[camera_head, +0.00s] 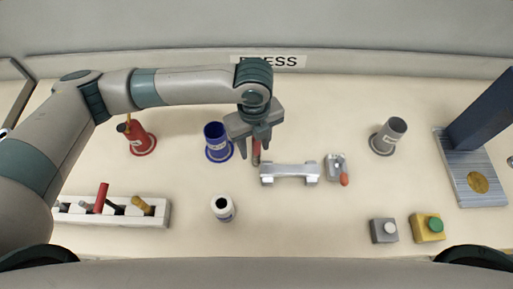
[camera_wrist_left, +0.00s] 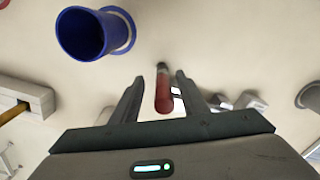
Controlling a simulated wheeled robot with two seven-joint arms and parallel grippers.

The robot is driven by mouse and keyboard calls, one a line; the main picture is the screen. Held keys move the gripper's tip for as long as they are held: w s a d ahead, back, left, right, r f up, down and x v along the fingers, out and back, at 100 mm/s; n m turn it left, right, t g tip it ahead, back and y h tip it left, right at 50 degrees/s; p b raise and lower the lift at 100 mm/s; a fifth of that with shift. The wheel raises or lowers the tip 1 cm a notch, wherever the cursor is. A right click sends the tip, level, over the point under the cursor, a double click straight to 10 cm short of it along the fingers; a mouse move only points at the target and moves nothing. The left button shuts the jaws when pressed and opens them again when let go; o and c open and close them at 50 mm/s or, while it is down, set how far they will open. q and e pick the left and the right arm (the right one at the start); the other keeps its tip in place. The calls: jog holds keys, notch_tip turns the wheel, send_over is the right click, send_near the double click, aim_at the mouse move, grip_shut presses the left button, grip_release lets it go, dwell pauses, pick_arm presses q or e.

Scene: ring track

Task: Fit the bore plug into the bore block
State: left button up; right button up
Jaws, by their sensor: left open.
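My left gripper (camera_head: 256,143) hangs open over the middle of the table, pointing down. Its two fingers also show in the left wrist view (camera_wrist_left: 160,92). A red-handled rod with a dark end (camera_wrist_left: 163,96), possibly the bore plug, shows between the fingers with gaps on both sides. In the head view its red part (camera_head: 256,156) is partly hidden by the fingers. A silver metal piece with raised ends (camera_head: 289,172) lies just right of it. I cannot tell for certain which thing is the bore block. My right gripper is not in view.
A blue cup (camera_head: 215,138), a red cup (camera_head: 138,138) and a grey cup (camera_head: 390,134) stand around. A white rack (camera_head: 154,213) holds handled tools. A small clamp-like piece (camera_head: 336,163), a white bottle (camera_head: 222,208), two button boxes (camera_head: 428,235) and a press (camera_head: 472,170) also show.

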aim_at(256, 154)
pick_arm(q)
jog(key=shift+d+f+p, duration=0.15)
jog(key=shift+f+p, duration=0.2)
jog(key=shift+f, duration=0.8)
jog(key=shift+d+f+p, duration=0.1)
jog(key=shift+f+p, duration=0.25)
jog(key=shift+f, duration=0.75)
jog(key=shift+c, duration=0.2)
grip_shut()
